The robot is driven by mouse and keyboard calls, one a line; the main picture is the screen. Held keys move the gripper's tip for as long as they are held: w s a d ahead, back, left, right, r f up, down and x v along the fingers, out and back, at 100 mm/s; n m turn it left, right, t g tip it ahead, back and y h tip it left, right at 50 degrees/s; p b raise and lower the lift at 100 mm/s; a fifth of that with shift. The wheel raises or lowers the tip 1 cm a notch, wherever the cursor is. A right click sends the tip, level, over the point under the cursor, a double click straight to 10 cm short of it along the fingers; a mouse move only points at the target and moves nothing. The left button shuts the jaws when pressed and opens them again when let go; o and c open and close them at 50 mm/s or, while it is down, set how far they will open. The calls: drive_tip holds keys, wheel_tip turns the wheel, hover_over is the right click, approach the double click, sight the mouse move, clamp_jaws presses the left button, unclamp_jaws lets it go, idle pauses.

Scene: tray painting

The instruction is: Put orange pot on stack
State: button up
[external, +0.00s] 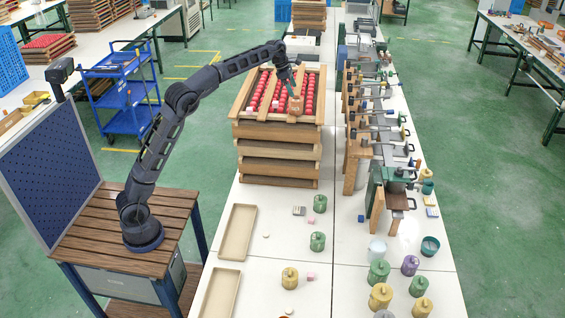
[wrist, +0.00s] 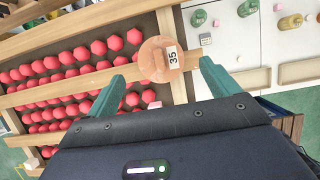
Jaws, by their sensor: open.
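The orange pot (external: 296,106), round with a lid, is at the front right part of the top of the stack of wooden trays (external: 277,150). In the wrist view the pot (wrist: 153,62) shows from above with a white label reading 35, over a wooden slat. My gripper (external: 291,84) is above the pot. In the wrist view its teal fingers stand apart, one on each side of the pot, with gaps visible (wrist: 162,72). The pot's underside is hidden, so its exact contact with the slat cannot be told.
Rows of red pieces (wrist: 70,72) fill the top tray. Green pots (external: 318,241) and a yellow pot (external: 290,277) stand on the white table, beside beige trays (external: 238,232). A row of clamp-like tools (external: 375,135) stands right of the stack.

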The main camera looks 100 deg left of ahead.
drive_tip(key=s+d+r+m, duration=0.3)
drive_tip(key=d+r+m, duration=0.1)
drive_tip(key=d, duration=0.5)
drive_tip(key=s+d+r+m, duration=0.2)
drive_tip(key=d+r+m, duration=0.15)
drive_tip(key=d, duration=0.45)
drive_tip(key=s+d+f+m, duration=0.2)
drive_tip(key=s+d+m, duration=0.3)
drive_tip(key=d, duration=0.5)
drive_tip(key=s+d+f+m, duration=0.1)
drive_tip(key=s+d+m, duration=0.4)
drive_tip(key=d, duration=0.5)
drive_tip(key=s+d+f+m, duration=0.9)
drive_tip(key=s+d+f, duration=0.1)
drive_tip(key=s, duration=0.3)
drive_tip(key=s+d+f+m, duration=0.9)
drive_tip(key=s+d+f, duration=0.1)
drive_tip(key=s, duration=0.3)
drive_tip(key=shift+d+f, duration=0.2)
drive_tip(key=shift+d, duration=0.05)
drive_tip(key=shift+m, duration=0.25)
